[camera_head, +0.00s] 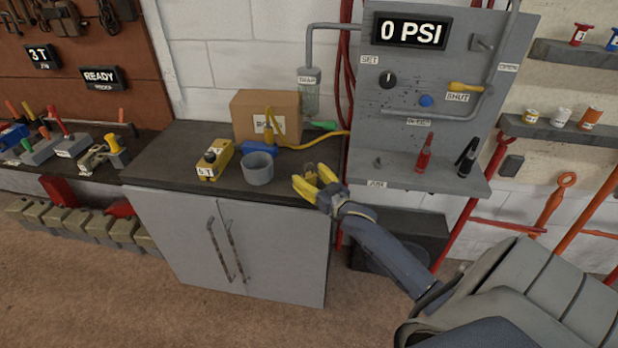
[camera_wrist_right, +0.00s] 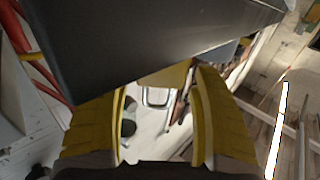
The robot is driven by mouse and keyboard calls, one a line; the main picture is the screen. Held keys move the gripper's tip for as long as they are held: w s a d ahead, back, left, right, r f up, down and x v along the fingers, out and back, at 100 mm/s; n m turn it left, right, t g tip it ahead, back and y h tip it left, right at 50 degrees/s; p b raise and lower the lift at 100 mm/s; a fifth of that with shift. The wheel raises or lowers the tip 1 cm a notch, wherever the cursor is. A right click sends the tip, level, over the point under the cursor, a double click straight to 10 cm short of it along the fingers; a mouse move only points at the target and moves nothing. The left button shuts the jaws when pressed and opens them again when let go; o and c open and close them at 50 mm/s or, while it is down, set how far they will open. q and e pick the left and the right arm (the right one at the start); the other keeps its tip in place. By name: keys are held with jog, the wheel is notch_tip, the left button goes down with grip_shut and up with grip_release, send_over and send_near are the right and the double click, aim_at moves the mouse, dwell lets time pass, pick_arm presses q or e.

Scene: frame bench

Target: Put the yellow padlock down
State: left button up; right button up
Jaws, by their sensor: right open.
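My right gripper (camera_head: 311,182) has yellow fingers and is at the front right edge of the dark worktop (camera_head: 155,160). In the right wrist view its fingers (camera_wrist_right: 160,85) stand apart. A yellow block (camera_wrist_right: 172,75) shows between the fingertips, with a grey loop just below it; it looks like the yellow padlock. It is partly hidden by a large dark surface, and I cannot tell whether the fingers touch it. In the head view the fingers hide most of that spot. My left gripper is not in view.
On the worktop stand a grey cup (camera_head: 258,170), a yellow box labelled 5 T (camera_head: 214,162) and a cardboard box (camera_head: 270,105). A grey panel (camera_head: 440,130) reading 0 PSI rises at the right. Grey cabinet doors (camera_head: 235,240) are below.

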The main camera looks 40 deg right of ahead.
jog(key=s, duration=1.2)
jog(key=s+a+f+g, duration=0.1)
jog(key=s+f+g, duration=0.25)
jog(key=f, duration=0.95)
jog(key=s+a+f+g+h, duration=0.15)
jog(key=s+f, duration=0.25)
jog(key=f, duration=0.9)
jog(key=s+f+g, duration=0.3)
jog(key=s+f, duration=0.1)
jog(key=f, duration=1)
jog(key=s+a+f+n+g, duration=0.1)
jog(key=s+a+f+g, duration=0.4)
jog(key=s+f, duration=0.85)
jog(key=s+a+f+n+g, duration=0.1)
jog(key=s+a+f, duration=0.2)
jog(key=s, duration=0.4)
jog(key=s+a+f+n+g+y, duration=0.1)
jog(key=s+a+f, duration=0.2)
jog(key=s, duration=0.4)
jog(key=s+a+f+g, duration=0.1)
jog(key=s+a+f, duration=0.3)
jog(key=s, duration=0.3)
jog(key=shift+f+n+g, duration=0.2)
jog(key=shift+n+g, duration=0.1)
jog(key=shift+n, duration=0.1)
jog(key=shift+s+y, duration=0.1)
jog(key=shift+y, duration=0.15)
jog(key=shift+c, duration=0.5)
